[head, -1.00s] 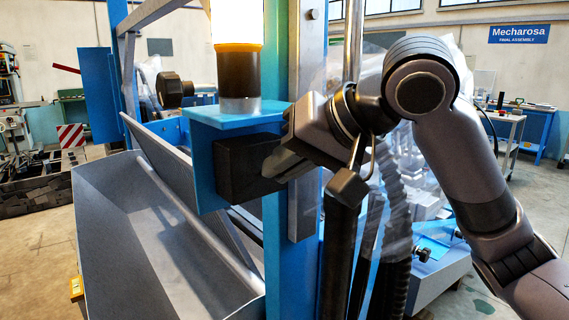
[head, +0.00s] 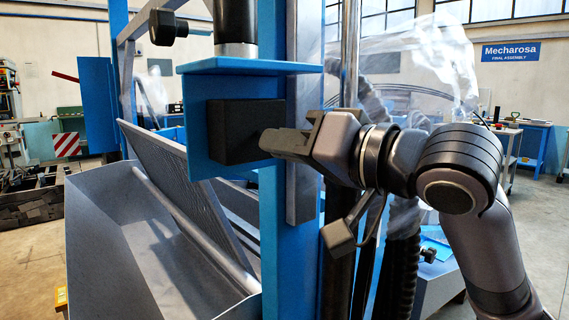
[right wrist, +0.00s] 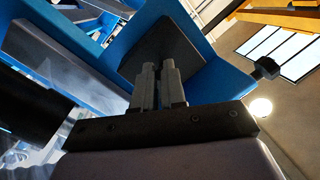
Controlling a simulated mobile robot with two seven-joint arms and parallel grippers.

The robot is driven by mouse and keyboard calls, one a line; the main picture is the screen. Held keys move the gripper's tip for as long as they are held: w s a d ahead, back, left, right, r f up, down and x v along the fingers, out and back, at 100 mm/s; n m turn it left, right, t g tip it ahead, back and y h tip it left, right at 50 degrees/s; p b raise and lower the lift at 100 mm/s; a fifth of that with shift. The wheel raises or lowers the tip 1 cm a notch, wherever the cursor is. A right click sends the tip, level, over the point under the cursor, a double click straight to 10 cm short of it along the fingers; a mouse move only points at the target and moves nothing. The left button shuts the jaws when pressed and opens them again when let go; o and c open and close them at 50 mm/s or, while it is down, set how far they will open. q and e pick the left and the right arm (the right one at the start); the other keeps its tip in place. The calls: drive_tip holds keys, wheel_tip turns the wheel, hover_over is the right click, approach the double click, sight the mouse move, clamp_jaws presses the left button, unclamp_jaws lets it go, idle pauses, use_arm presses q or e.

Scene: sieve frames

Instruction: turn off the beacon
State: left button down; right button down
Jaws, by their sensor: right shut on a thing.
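The beacon (head: 235,24) stands on a blue bracket (head: 220,67); only its dark lower part shows at the head view's top edge. Its upper part is out of frame, so I cannot tell if it is lit. A black box (head: 232,132) sits below the bracket's shelf. My right gripper (head: 268,143) reaches in from the right to the box's right side. In the right wrist view, its fingers (right wrist: 160,68) are close together against the box's dark face (right wrist: 165,38). What they grip is hidden between the tips. My left gripper is not in view.
A blue post (head: 275,230) stands right beside my right gripper. A grey trough (head: 120,235) with a tilted sieve panel (head: 185,185) lies lower left. A black knob (head: 165,27) projects at upper left. Plastic-wrapped equipment is behind my arm.

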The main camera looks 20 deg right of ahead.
drive_tip(key=shift+w+f+t+y+b, duration=0.1)
drive_tip(key=shift+f+t+y+b, duration=0.45)
drive_tip(key=shift+t+b, duration=0.4)
drive_tip(key=c, duration=1.2)
unclamp_jaws()
drive_tip(key=v, duration=0.7)
drive_tip(key=shift+b, duration=0.35)
